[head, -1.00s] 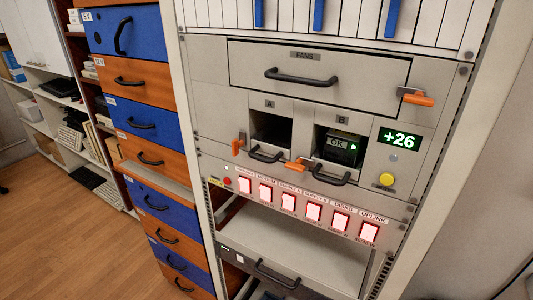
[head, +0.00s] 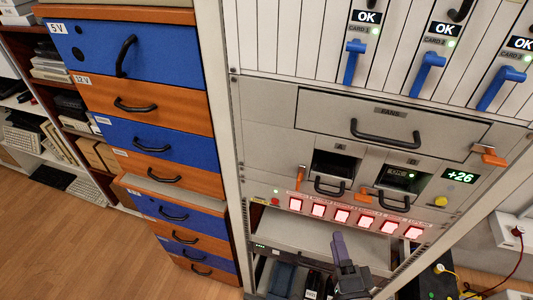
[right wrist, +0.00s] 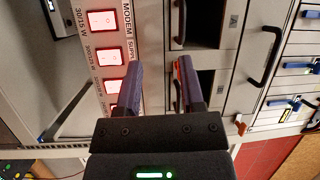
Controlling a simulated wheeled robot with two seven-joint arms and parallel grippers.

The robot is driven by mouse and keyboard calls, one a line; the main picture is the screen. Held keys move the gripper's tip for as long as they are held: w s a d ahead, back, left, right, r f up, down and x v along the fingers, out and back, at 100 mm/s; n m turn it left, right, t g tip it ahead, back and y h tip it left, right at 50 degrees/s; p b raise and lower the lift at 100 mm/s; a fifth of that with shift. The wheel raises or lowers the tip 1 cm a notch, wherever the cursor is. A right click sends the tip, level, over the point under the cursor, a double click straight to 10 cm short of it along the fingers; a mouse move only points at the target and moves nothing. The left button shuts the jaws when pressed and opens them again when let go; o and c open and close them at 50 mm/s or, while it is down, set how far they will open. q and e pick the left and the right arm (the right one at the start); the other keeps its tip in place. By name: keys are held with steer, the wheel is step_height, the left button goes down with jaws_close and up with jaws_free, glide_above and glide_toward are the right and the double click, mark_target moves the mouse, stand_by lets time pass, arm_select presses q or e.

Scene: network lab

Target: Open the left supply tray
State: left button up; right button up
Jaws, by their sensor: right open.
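The left supply tray, marked A, has a dark bay (head: 336,164) with a black bar handle (head: 331,188) in front. Its orange latch (head: 300,178) stands upright on the left. Tray B (head: 402,177) is beside it, holding a dark module; its orange latch (head: 363,193) looks tilted sideways. My right gripper (head: 338,243) is below the trays, in front of the rack. In the right wrist view it (right wrist: 158,72) is open and empty, between the switch row and the bays. The tray A handle (right wrist: 178,22) shows above it there. My left gripper is not in view.
A fans drawer (head: 396,124) is above the trays, with an orange latch (head: 488,155). Lit red switches (head: 341,216) run below them. Card slots with blue levers (head: 428,68) are at the top. A blue and orange drawer cabinet (head: 150,138) stands left. Open floor lies at lower left.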

mark_target(330, 192)
steer(key=shift+m+t, duration=0.4)
steer(key=w+r, duration=0.1)
steer(key=w, duration=0.2)
steer(key=w+r, duration=0.1)
steer(key=w, duration=0.2)
steer(key=w+a+r, duration=0.1)
steer(key=w, duration=0.3)
steer(key=shift+r, duration=0.4)
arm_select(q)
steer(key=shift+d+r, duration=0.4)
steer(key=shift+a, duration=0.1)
arm_select(e)
steer(key=shift+s, duration=0.1)
jaws_close()
